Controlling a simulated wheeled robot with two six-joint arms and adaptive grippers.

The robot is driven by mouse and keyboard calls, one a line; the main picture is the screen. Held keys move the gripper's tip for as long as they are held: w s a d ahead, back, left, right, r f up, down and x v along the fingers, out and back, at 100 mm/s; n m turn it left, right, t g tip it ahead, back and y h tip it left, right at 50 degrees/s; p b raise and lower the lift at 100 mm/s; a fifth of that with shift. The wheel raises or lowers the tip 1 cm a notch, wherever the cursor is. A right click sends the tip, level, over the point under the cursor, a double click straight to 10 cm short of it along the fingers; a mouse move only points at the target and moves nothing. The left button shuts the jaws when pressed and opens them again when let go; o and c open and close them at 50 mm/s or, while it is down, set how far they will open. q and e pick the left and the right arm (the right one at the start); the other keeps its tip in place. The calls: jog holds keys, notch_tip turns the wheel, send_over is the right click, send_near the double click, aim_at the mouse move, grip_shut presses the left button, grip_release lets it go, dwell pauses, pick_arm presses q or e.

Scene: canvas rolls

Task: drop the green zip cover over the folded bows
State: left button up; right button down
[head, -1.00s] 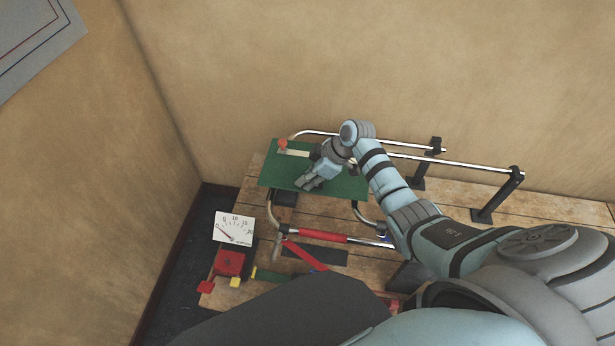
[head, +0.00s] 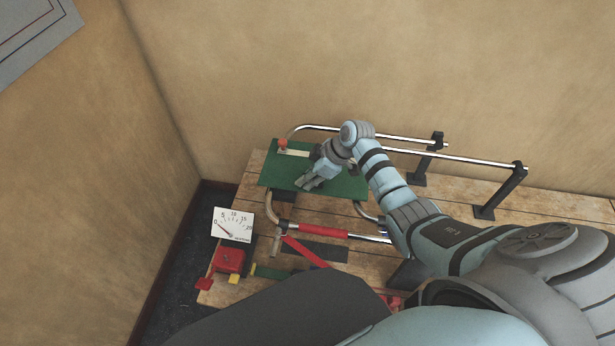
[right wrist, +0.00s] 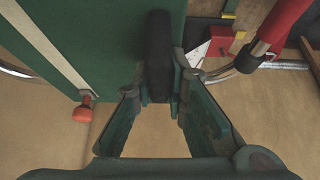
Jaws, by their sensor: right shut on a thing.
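The green zip cover (head: 275,176) is a flat green panel with a pale strip and an orange-red pull (head: 282,143). My right gripper (head: 308,184) is shut on the cover's black grip block (right wrist: 158,45), which lies between the fingers in the right wrist view. The folded bows (head: 320,127) are chrome tubes from two black posts. In the head view the cover overlaps their curved left end, with tube showing past its far and near edges. I cannot tell whether the cover touches them. My left gripper is not in view.
A wooden bench (head: 342,262) carries a white dial gauge (head: 232,224), a red box (head: 229,261) and a red-sleeved bar (head: 318,233) near the cover. Black posts (head: 496,195) stand at the right. Tan walls close in behind and at left.

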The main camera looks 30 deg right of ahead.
jog(key=shift+f, duration=0.25)
jog(key=c, duration=1.5)
grip_release()
jog(key=shift+c, duration=0.2)
jog(key=v, duration=1.2)
